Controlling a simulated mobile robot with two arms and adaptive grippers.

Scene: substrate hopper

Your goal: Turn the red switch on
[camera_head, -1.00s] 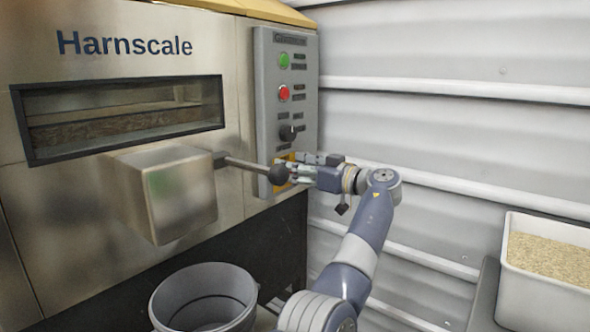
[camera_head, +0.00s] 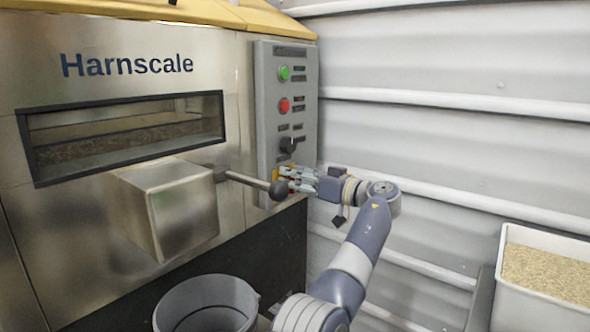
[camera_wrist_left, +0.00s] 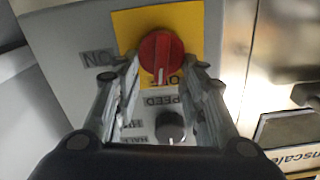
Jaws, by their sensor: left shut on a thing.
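The red switch (camera_wrist_left: 161,58) is a round knob on a yellow plate (camera_wrist_left: 188,22), seen upside down in the left wrist view. Its white mark points down in that picture, toward a label partly hidden by a finger. The word ON stands to its left. My left gripper (camera_wrist_left: 161,66) has a finger on each side of the knob and is shut on it. In the head view, my left gripper (camera_head: 283,180) is at the low end of the grey control panel (camera_head: 265,120), and the switch is hidden there. My right gripper is not in view.
A lever with a dark ball knob (camera_head: 278,190) sticks out close beside my left fingers. A black speed knob (camera_wrist_left: 170,127) sits near the switch. Green (camera_head: 284,72) and red (camera_head: 284,105) buttons are higher up. A bucket (camera_head: 207,305) stands below; a bin of grain (camera_head: 545,300) is at right.

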